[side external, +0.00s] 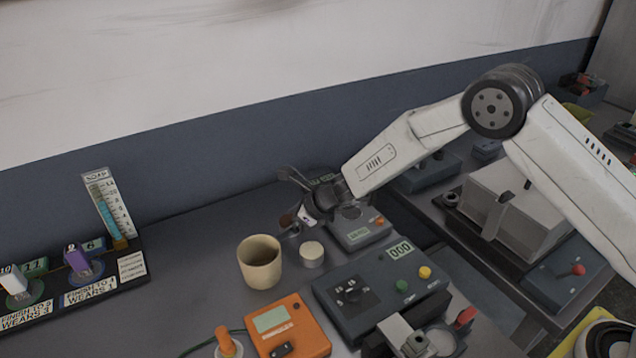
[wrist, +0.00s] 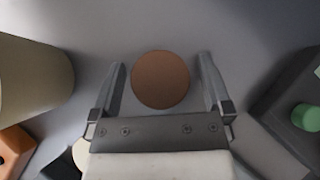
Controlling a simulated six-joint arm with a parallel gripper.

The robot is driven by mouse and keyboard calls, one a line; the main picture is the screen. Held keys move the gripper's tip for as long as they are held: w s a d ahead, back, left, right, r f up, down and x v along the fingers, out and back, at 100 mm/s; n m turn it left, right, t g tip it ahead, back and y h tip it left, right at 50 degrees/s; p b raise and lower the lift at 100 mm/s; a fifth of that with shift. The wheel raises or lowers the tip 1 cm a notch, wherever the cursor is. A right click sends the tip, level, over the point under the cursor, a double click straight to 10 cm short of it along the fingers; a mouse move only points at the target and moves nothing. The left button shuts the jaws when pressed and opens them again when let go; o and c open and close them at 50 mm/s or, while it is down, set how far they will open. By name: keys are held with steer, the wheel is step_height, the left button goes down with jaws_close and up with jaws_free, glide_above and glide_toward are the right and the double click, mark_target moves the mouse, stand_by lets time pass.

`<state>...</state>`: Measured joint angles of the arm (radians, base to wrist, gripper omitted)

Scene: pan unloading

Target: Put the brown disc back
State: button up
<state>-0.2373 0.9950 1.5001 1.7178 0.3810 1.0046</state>
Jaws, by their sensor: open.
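The brown disc (wrist: 161,80) shows face-on in the wrist view, a flat round piece over the grey table. It lies between the two fingers of my gripper (wrist: 161,62), with a visible gap on each side. The fingers are open and do not touch it. In the side external view my gripper (side external: 299,204) is low at the back of the table, and a small brown edge of the disc (side external: 286,220) shows beside the fingers. Most of the disc is hidden there.
A cream cup (side external: 260,264) and a pale round piece (side external: 312,254) stand close in front of my gripper.

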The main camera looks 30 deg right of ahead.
steer(key=shift+r, duration=0.15)
steer(key=shift+s+d+r, duration=0.3)
steer(key=shift+r, duration=0.2)
steer(key=v, duration=1)
steer(key=shift+s+d+r, duration=0.2)
steer(key=shift+r, duration=0.05)
steer(key=s+d+n+g+h, duration=0.1)
steer(key=s+d+n, duration=0.1)
steer(key=s+n, duration=0.2)
steer(key=s+d+r+n+g, duration=0.1)
steer(key=s+d+n, duration=0.1)
steer(key=s+n, duration=0.2)
steer(key=s+d+n+h, duration=0.1)
steer(key=s+d+n, duration=0.1)
steer(key=s+n, duration=0.2)
steer(key=shift+d+r+n+g+h, duration=0.2)
steer(key=shift+d+n+g+h, duration=0.1)
steer(key=shift+d+n+g, duration=0.15)
steer(key=s+d+n+h, duration=0.3)
steer(key=s+d+n, duration=0.5)
steer(key=s+n, duration=0.4)
steer(key=shift+s+r+n+g+h, duration=0.25)
steer(key=shift+n+g+h, duration=0.2)
steer(key=shift+n, duration=0.6)
